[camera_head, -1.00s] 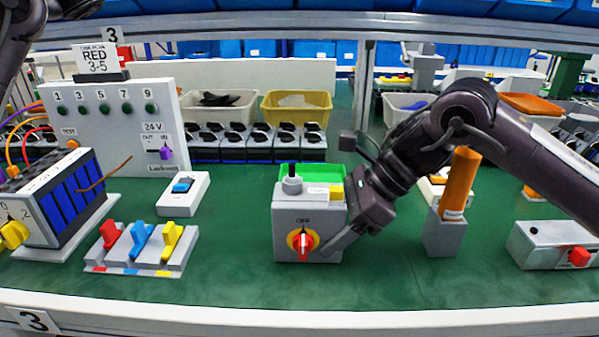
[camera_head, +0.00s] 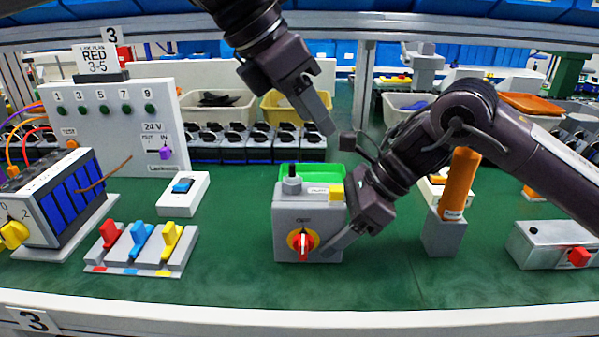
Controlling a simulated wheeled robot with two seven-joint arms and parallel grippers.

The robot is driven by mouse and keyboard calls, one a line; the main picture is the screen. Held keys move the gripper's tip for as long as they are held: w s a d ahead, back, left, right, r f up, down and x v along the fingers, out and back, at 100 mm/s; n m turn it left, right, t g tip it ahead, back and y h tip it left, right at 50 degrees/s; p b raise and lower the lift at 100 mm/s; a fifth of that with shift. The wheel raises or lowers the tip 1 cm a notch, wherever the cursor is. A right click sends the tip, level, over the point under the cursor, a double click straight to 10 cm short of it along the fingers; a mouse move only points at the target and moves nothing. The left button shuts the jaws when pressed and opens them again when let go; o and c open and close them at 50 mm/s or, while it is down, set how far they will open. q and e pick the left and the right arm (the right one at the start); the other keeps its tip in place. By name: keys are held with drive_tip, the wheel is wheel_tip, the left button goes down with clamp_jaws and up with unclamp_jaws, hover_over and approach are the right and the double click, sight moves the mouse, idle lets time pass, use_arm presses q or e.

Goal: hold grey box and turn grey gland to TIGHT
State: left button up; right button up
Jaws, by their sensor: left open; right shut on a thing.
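The grey box (camera_head: 284,226) stands on the green bench top near the middle, with a red and yellow rotary knob (camera_head: 303,241) on its front. The grey gland (camera_head: 292,185) sits on the box's top left, with a dark cable stub rising from it. A small label lies to its right, too small to read. My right gripper (camera_head: 338,243) is shut on the grey box at its right side. My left gripper (camera_head: 333,137) is open and empty, above and a little right of the gland, apart from it.
A lever-switch board (camera_head: 150,255) stands left. An orange cylinder in a grey holder (camera_head: 444,236) stands right. The bench in front is clear.

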sight(286, 179)
use_arm(q)
drive_tip(key=shift+n+y, duration=0.5)
drive_tip(key=shift+y, duration=0.2)
drive_tip(key=shift+s+a+f, duration=0.1)
drive_tip(key=shift+a+f, duration=0.5)
drive_tip(key=shift+f, duration=1.05)
drive_tip(key=shift+w+a+f, duration=0.1)
drive_tip(key=shift+a+f, duration=0.55)
drive_tip(key=shift+f, duration=1.05)
drive_tip(key=shift+s+a+f, duration=0.1)
drive_tip(key=shift+a+f, duration=0.5)
drive_tip(key=shift+f, duration=1.05)
